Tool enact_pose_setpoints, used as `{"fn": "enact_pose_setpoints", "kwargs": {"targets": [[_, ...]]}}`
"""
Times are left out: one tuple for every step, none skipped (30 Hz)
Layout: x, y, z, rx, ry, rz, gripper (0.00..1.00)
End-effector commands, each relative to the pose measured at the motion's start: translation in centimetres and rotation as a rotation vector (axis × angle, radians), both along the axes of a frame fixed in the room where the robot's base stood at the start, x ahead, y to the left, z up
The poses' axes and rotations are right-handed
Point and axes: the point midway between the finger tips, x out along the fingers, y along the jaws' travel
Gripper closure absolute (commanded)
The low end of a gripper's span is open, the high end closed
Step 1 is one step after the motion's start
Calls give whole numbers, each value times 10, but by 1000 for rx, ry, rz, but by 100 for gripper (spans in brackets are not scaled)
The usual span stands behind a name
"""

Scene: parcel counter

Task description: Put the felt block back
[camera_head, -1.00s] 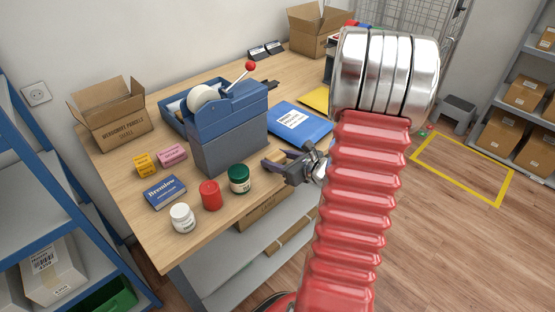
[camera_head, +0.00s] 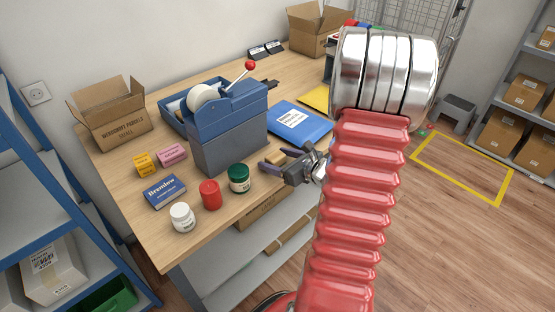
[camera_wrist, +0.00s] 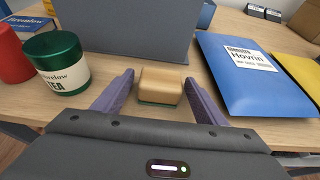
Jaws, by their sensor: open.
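The felt block, a small tan block (camera_wrist: 160,84) with a green layer underneath, is on the wooden counter near its front edge. In the head view it shows as a small tan patch (camera_head: 275,157), partly hidden by my fingers. My gripper (camera_wrist: 159,78) is open, with one purple-grey finger on each side of the block. A gap shows at the left finger; the right finger is close to the block, and I cannot tell whether they touch. In the head view my gripper (camera_head: 272,157) is low at the counter's front edge.
The grey-blue tape dispenser (camera_head: 228,140) stands just behind the block. A green-lidded jar (camera_head: 239,179) and red jar (camera_head: 211,195) stand to the left. A blue mailer (camera_head: 299,121) lies to the right. Bare wood (camera_head: 245,207) shows along the front edge.

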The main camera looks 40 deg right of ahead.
Motion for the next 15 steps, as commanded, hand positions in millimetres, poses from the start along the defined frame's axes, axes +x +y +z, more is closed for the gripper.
{"fn": "enact_pose_setpoints", "kwargs": {"targets": [[0, 0, 1, -1, 0, 0, 35], [-1, 0, 2, -1, 0, -1, 35], [-3, -1, 3, 0, 0, -1, 35], [-5, -1, 4, -1, -1, -2, 35], [-8, -1, 5, -1, -1, -3, 35], [-12, -2, 6, -1, -1, -4, 35], [-15, -2, 8, 0, 0, -3, 35], [-19, -1, 9, 0, 0, -3, 35], [-24, -2, 12, -1, 0, -5, 35], [-28, -2, 13, -1, 0, -4, 35], [-32, -2, 15, -2, 0, -4, 35], [-38, -3, 17, -2, -1, -5, 35], [-42, -3, 19, -2, 0, -3, 35], [-46, -2, 20, -2, 0, -4, 35], [-51, -3, 23, -1, -1, -4, 35]]}}
